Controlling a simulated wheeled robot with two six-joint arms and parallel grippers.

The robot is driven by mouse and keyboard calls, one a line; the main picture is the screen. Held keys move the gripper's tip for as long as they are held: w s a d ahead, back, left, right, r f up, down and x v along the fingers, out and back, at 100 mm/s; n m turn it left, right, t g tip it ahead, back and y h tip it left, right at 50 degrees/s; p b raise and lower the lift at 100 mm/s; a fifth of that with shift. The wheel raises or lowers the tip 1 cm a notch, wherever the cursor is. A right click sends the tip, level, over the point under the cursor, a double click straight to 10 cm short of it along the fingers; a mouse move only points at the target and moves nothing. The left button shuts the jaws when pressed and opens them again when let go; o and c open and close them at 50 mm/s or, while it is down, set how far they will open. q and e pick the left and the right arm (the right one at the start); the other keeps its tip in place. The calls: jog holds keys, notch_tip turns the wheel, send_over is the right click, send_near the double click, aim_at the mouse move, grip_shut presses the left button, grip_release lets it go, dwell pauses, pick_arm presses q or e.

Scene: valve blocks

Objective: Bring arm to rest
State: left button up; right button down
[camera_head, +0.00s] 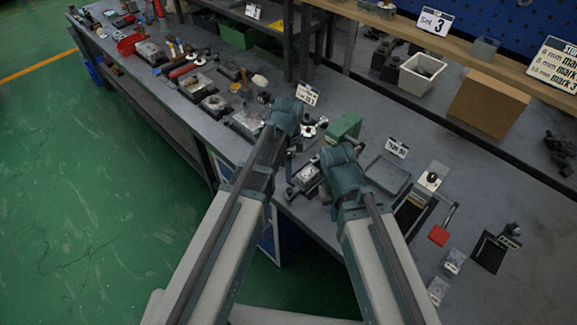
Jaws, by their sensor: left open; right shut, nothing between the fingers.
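Both of my arms reach forward over the grey workbench (345,95). My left gripper (292,143) is at the end of the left arm, small and mostly hidden behind its teal wrist; it is open. My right gripper (327,190) is close by to the right, largely covered by its own teal wrist; it is shut with nothing seen in it. A valve block (306,177) lies on the bench just left of the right wrist. A green block (345,126) stands behind the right wrist. Contact between the grippers and these things cannot be made out.
Several blocks and tools lie along the bench at the left, among them a metal block (214,104). At the right are a grey tray (388,174), a red-ended tool (439,235) and a dark plate (489,252).

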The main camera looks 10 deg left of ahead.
pick_arm(q)
notch_tip(320, 180, up, 2)
jog(key=shift+r+p, duration=0.1)
jog(key=shift+p, duration=0.5)
jog(key=s+d+n+y, duration=0.1)
jog(key=s+d+n, duration=0.2)
jog(key=s+n, duration=0.9)
jog(key=s, duration=0.2)
jog(key=shift+s+f, duration=0.2)
jog(key=shift+s, duration=0.1)
jog(key=shift+s+a, duration=0.1)
